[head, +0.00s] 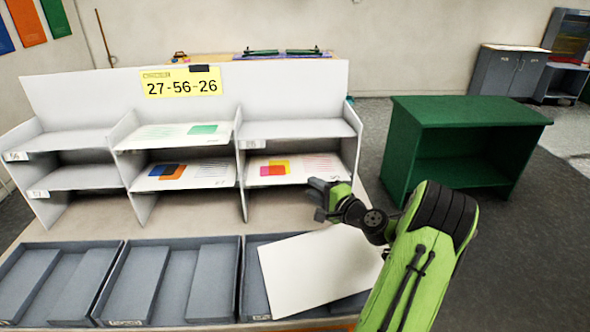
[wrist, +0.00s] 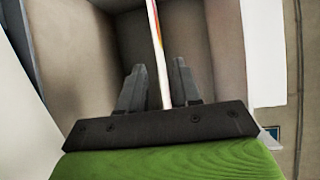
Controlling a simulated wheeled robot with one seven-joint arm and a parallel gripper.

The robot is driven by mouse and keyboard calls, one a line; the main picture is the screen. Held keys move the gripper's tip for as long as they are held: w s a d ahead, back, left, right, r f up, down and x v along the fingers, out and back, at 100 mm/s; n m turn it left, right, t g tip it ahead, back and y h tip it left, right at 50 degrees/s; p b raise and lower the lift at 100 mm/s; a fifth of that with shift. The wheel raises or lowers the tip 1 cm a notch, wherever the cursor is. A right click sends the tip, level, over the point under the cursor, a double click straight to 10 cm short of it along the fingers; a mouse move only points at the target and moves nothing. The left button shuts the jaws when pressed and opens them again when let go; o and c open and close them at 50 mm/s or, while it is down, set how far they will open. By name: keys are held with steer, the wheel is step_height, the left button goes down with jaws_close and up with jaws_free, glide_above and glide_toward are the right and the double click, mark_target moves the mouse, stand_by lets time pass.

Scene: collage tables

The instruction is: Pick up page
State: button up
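A white page (head: 309,169) with pink, red and yellow blocks and grey text lies in the lower right shelf compartment. My gripper (head: 318,197) is at the front right of that compartment, by the page's front edge. In the wrist view the page (wrist: 159,54) shows edge-on, between the two fingers of my gripper (wrist: 159,84). The fingers stand apart with a gap on each side of the page. Other pages lie on the middle shelves, one with a green block (head: 180,133) and one with blue and orange blocks (head: 185,174).
The white shelf unit (head: 70,100) has narrow compartments with dividers. A yellow sign (head: 181,82) reads 27-56-26. Grey trays (head: 172,282) line the front, and a blank white sheet (head: 312,270) lies across the right one. A green cabinet (head: 470,112) stands at right.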

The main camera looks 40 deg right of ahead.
mark_target(302, 182)
steer(key=w, duration=0.2)
steer(key=w+f, duration=0.1)
steer(key=w, duration=0.1)
steer(key=w+b, duration=0.1)
steer(key=w, duration=0.1)
steer(key=shift+d+f, duration=0.15)
steer(key=shift+d, duration=0.25)
jaws_close()
